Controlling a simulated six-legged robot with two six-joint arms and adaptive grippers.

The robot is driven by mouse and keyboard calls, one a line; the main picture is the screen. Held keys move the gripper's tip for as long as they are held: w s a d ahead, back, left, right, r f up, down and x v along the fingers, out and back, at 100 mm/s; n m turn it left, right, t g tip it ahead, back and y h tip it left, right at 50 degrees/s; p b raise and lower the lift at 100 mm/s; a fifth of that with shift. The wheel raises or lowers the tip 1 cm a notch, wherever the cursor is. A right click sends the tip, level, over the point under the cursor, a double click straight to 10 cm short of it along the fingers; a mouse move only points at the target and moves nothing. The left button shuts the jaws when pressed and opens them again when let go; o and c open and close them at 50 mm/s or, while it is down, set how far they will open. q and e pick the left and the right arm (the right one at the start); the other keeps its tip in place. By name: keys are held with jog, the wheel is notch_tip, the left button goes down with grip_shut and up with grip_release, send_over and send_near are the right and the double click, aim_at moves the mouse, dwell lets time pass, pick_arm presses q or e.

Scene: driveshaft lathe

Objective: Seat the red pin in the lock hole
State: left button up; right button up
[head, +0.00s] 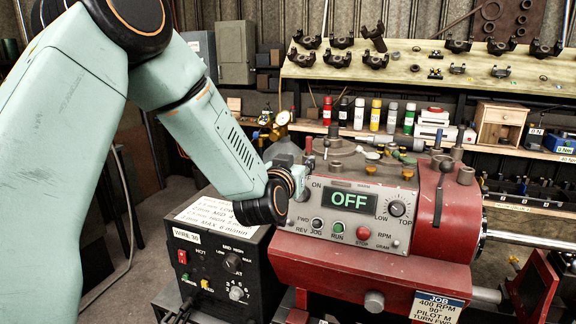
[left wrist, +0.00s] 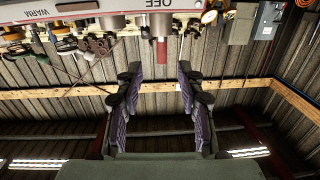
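A short red pin (left wrist: 162,52) shows in the left wrist view, standing out from a grey holder on the lathe top. In the head view a small red tip (head: 308,146) at the left end of the lathe top looks like the same pin. My left gripper (head: 301,172) is beside the upper left corner of the lathe's control panel. In the left wrist view its two dark, purple-padded fingers (left wrist: 158,78) are spread wide with nothing between them; the pin lies beyond the tips, roughly between them. I cannot make out the lock hole. My right gripper is not in view.
The red lathe headstock (head: 455,215) has a panel reading OFF (head: 350,202). Several knobs and posts crowd its top. A black welder box (head: 222,265) stands left of it. Behind are a shelf with bottles (head: 375,115) and a sloped parts board (head: 420,65).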

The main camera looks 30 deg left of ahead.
pick_arm(q)
jog(key=shift+w, duration=0.1)
